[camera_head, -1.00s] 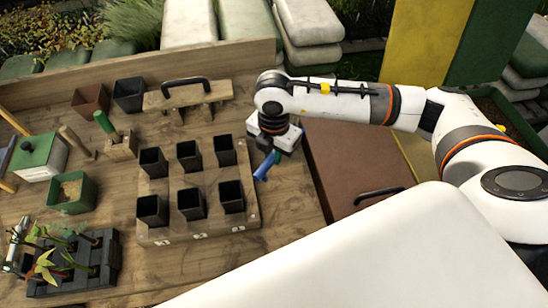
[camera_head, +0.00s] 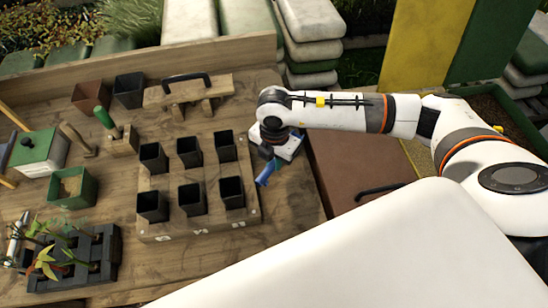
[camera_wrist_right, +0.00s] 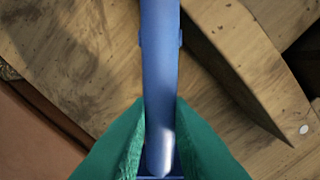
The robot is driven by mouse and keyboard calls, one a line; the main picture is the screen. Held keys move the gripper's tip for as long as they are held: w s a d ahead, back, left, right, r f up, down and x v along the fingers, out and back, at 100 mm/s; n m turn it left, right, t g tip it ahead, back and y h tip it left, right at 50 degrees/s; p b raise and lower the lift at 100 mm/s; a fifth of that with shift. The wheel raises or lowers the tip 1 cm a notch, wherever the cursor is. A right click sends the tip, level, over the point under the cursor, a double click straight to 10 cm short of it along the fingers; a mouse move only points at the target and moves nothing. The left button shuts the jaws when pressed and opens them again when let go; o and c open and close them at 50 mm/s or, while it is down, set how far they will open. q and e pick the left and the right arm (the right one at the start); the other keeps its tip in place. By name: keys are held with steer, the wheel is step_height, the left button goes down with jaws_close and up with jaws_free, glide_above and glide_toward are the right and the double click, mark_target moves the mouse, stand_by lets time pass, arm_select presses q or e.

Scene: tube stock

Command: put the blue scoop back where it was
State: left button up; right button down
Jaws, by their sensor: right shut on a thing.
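The blue scoop (camera_head: 264,174) is in my right gripper (camera_head: 276,160), over the table's right side, just right of the pot board. In the right wrist view the scoop's long blue shaft (camera_wrist_right: 160,60) runs up the middle, with the green fingers of my right gripper (camera_wrist_right: 160,135) shut on it from both sides. Wood lies below it; whether the scoop touches the wood I cannot tell. My left gripper is not in view.
The pot board (camera_head: 240,228) with several black pots is close to the left of the scoop. A brown panel (camera_head: 345,155) with a black handle lies to the right. A wooden caddy (camera_head: 215,90) with a black handle stands behind. Bare table (camera_head: 285,235) shows near the front right.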

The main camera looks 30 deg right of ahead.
mark_target(274, 161)
steer(key=c, duration=1.3)
jaws_free()
steer(key=shift+c, duration=0.2)
steer(key=shift+r+p, duration=0.45)
steer(key=shift+r, duration=0.05)
steer(key=shift+r+p, duration=0.5)
steer(key=shift+w+r+b, duration=0.1)
steer(key=shift+r+b, duration=0.45)
steer(key=shift+b, duration=0.3)
step_height(274, 161, up, 10)
steer(key=b, duration=0.2)
steer(key=shift+r, duration=0.15)
